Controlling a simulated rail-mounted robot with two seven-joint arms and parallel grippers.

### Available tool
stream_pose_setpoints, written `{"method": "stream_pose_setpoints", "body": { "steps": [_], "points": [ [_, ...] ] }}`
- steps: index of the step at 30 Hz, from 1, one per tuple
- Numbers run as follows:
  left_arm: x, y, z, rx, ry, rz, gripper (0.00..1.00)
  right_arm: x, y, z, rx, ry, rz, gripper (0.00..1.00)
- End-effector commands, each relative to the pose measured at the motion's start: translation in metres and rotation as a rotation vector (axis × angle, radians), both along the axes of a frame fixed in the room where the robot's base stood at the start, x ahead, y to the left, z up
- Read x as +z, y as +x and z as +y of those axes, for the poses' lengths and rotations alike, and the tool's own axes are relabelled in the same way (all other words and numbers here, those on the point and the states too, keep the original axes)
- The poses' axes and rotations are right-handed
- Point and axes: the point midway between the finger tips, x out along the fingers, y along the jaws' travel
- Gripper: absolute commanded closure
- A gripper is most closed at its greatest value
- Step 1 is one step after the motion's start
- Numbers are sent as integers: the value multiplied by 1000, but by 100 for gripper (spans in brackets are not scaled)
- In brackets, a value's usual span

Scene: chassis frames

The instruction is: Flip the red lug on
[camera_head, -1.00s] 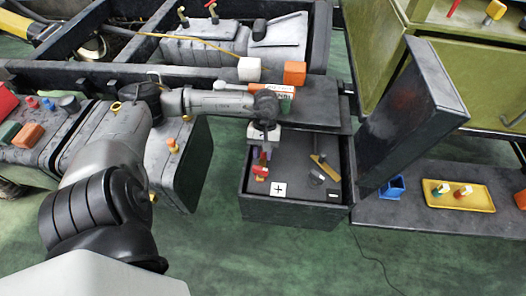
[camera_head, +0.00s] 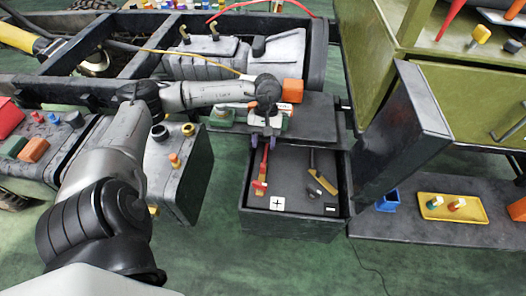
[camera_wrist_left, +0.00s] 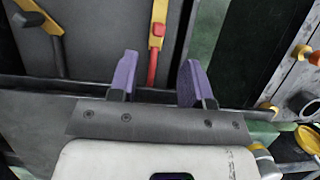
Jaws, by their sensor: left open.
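The red lug (camera_head: 259,185) lies over a brass strip on the left side of the open black box (camera_head: 247,212), near the white plus label (camera_head: 277,203). A red cable runs from it toward my gripper. In the wrist view the red lug (camera_wrist_left: 158,12) shows at top centre, its red cable between the fingertips' directions. My left gripper (camera_head: 263,140) is at the box's back edge, above the cable end of the lug. In the wrist view its purple fingers (camera_wrist_left: 157,78) are apart with nothing gripped between them. My right gripper does not show.
A dark lug on a second brass strip (camera_head: 325,184) lies at the box's right side, near the minus label (camera_head: 330,209). The tilted black lid (camera_head: 400,135) stands to the right. An orange block (camera_head: 292,91) sits behind. A yellow tray (camera_head: 452,208) is farther right.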

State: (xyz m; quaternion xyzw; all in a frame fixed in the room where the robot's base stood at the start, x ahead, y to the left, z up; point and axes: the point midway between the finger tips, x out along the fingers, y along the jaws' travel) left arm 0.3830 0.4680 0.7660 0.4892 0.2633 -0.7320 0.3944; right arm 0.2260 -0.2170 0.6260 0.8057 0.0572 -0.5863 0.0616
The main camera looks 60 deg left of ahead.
Motion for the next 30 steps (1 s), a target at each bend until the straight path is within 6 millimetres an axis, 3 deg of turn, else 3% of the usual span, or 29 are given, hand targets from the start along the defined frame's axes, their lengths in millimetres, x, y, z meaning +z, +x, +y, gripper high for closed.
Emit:
{"method": "stream_pose_setpoints", "body": {
  "steps": [3, 9, 30],
  "points": [
    [19, 4, 6, 0, 2, -1, 55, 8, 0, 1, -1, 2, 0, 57],
    [34, 7, 12, 1, 0, 0, 55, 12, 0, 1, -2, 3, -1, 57],
    [37, 8, 13, 0, 1, 1, 55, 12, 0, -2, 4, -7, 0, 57]
  ]
}}
